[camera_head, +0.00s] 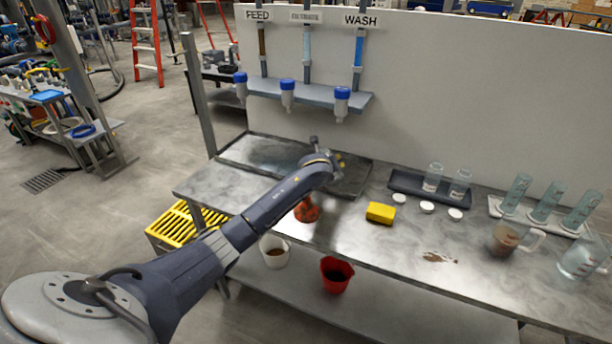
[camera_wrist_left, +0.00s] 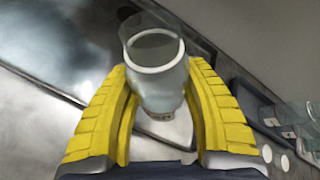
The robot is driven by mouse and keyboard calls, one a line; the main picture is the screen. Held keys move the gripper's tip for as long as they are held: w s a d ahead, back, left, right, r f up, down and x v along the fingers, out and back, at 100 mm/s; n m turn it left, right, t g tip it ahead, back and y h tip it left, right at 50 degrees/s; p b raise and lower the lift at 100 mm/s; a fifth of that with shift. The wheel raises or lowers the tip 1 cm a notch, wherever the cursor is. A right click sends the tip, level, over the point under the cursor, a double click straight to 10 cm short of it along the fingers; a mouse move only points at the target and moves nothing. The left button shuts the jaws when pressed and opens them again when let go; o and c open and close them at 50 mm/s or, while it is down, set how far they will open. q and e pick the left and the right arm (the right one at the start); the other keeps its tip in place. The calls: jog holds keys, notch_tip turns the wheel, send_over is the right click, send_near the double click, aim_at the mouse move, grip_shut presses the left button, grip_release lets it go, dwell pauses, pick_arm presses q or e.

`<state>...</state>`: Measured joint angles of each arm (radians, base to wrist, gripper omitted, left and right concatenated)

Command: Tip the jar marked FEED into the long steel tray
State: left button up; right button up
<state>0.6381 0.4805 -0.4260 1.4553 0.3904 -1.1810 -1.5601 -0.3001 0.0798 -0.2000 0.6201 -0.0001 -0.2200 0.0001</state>
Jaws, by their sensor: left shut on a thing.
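My left gripper (camera_head: 338,160) is over the right part of the long steel tray (camera_head: 238,152) at the back left of the bench. In the left wrist view its yellow fingers (camera_wrist_left: 165,95) are shut on a clear jar (camera_wrist_left: 158,82) with a pale rim. A small label shows low on the jar, but I cannot read it. The jar's contents and exact tilt are unclear. In the head view the jar is hidden or too small to make out at my gripper. My right gripper is in neither view.
A yellow sponge (camera_head: 381,212), white lids (camera_head: 427,207) and a dark tray (camera_head: 400,182) with two glass jars (camera_head: 432,177) stand to the right. Jugs (camera_head: 505,238) and cylinders are farther right. A shelf (camera_head: 310,95) with blue-capped filters hangs behind the tray.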

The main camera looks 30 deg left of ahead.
pick_arm(q)
jog(key=shift+w+d+m+y, duration=0.1)
jog(key=shift+d+m+y, duration=0.5)
jog(key=shift+m+y, duration=0.25)
jog(key=shift+d+f+m+y, duration=0.15)
jog(key=shift+m+y, duration=0.35)
jog(key=shift+d+f+m+y, duration=0.15)
jog(key=shift+m+y, duration=0.3)
